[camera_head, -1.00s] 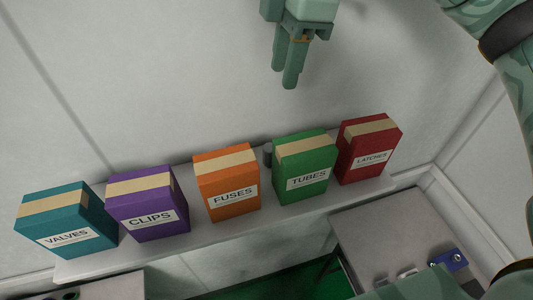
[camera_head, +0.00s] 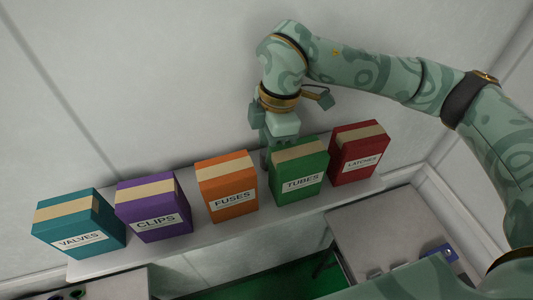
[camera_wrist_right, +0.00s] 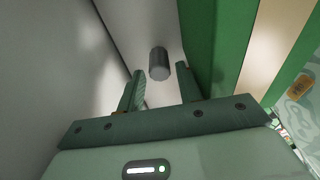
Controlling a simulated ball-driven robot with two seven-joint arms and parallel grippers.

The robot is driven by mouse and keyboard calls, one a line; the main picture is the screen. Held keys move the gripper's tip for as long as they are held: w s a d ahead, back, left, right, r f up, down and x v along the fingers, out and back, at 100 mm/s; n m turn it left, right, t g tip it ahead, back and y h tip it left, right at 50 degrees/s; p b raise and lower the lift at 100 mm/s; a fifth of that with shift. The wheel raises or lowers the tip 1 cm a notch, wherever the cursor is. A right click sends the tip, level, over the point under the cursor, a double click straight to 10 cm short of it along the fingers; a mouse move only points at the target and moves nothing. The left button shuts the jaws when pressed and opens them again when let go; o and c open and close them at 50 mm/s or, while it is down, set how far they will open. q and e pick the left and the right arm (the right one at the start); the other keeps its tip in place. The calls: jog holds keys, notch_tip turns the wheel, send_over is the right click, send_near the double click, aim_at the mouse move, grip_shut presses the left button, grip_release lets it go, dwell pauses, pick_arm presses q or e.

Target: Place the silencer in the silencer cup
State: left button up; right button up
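A small dark grey cylinder, which looks like the silencer (camera_wrist_right: 158,64), shows in the right wrist view beside the green TUBES box (camera_head: 299,177). My right gripper (camera_wrist_right: 160,88) is open, and the cylinder appears beyond its fingertips, in line with the gap between them. In the head view the right gripper (camera_head: 268,150) reaches down behind the shelf boxes, between the orange and green ones. Its fingertips and the cylinder are largely hidden there. My left gripper is not in view. I cannot make out the silencer cup for certain.
A shelf (camera_head: 205,236) by the wall holds a teal VALVES box (camera_head: 78,228), a purple CLIPS box (camera_head: 153,211), an orange FUSES box (camera_head: 228,190) and a red LATCHES box (camera_head: 357,152). A grey table (camera_head: 375,225) at lower right bears a blue item (camera_head: 440,252).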

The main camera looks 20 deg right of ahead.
jog(key=c, duration=0.7)
grip_shut()
